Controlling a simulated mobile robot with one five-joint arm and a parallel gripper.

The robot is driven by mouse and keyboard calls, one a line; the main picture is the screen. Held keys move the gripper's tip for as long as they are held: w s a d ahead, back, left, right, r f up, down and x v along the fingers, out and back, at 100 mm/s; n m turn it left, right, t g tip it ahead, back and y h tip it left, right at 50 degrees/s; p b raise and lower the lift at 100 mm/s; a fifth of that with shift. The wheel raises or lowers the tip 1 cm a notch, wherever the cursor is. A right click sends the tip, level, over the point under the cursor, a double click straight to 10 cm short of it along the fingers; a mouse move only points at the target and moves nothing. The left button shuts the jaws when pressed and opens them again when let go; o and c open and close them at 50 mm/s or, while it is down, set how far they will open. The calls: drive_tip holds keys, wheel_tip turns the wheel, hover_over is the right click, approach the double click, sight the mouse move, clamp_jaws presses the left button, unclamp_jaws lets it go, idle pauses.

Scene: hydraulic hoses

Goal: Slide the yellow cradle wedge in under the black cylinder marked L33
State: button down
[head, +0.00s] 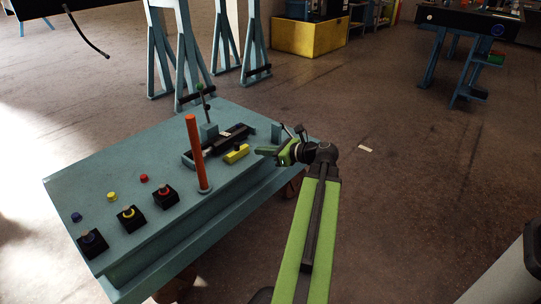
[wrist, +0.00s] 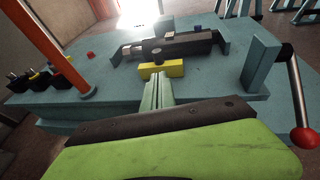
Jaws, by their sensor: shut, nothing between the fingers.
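The yellow cradle wedge (head: 236,153) lies on the teal bench top, in front of the black cylinder (head: 230,136). The cylinder lies in a low holder, with a small pale mark on it that I cannot read. In the wrist view the wedge (wrist: 172,69) is just ahead of my fingertips, and the cylinder (wrist: 190,46) is behind it. My gripper (head: 262,151) is shut and empty, pointing at the wedge from the right in the head view. In the wrist view my closed fingers (wrist: 160,84) end at the wedge's near side; I cannot tell whether they touch it.
An orange post (head: 195,155) stands on the bench (head: 110,166), left of the wedge. Black blocks with coloured caps (head: 131,217) line the bench's left. A teal upright plate (wrist: 261,62) and a red-knobbed lever (wrist: 303,137) stand right in the wrist view.

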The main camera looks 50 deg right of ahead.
sight(239, 147)
drive_tip(key=x, duration=0.3)
drive_tip(key=r+x, duration=0.1)
drive_tip(key=x, duration=0.2)
drive_tip(key=shift+w+a, duration=0.1)
drive_tip(key=shift+w, duration=0.5)
